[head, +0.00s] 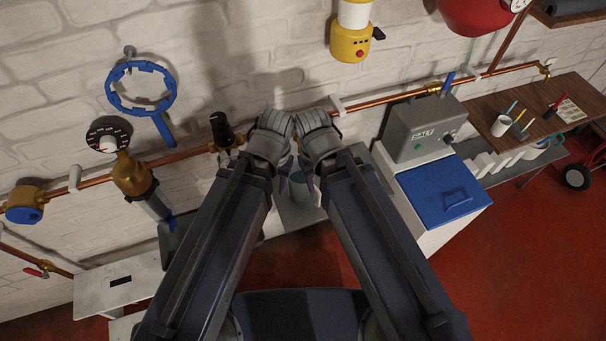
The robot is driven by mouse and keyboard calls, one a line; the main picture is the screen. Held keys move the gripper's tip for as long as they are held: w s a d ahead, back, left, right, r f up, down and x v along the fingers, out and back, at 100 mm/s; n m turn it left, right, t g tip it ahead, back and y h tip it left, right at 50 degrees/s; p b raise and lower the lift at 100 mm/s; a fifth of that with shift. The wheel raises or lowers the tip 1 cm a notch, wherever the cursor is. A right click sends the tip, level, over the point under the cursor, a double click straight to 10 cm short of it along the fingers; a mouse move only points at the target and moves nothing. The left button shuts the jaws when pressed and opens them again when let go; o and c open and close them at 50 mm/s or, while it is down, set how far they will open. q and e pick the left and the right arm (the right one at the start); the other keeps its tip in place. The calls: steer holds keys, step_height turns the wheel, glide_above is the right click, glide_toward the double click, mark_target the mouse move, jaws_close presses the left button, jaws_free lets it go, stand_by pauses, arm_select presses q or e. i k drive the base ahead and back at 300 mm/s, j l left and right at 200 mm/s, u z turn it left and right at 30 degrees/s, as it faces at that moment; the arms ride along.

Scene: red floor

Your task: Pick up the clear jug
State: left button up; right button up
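A small bluish, see-through vessel (298,190), which may be the clear jug, shows in the gap between my two grippers, on or above a pale grey surface. The arms hide much of it. My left gripper (284,178) is at its left side and my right gripper (309,180) at its right side, both pointing down. I cannot tell whether either touches it, or whether their fingers are open or shut.
A copper pipe (385,101) with brass fittings runs along the white brick wall behind my grippers. A grey machine (422,130) and a blue-lidded white box (443,190) stand at the right. A white step (122,284) is at the lower left. Red floor (515,235) is free at the right.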

mark_target(298, 192)
steer(key=k+l+u, duration=0.1)
steer(key=u, duration=0.25)
steer(key=k+u, duration=0.7)
steer(key=i, duration=0.1)
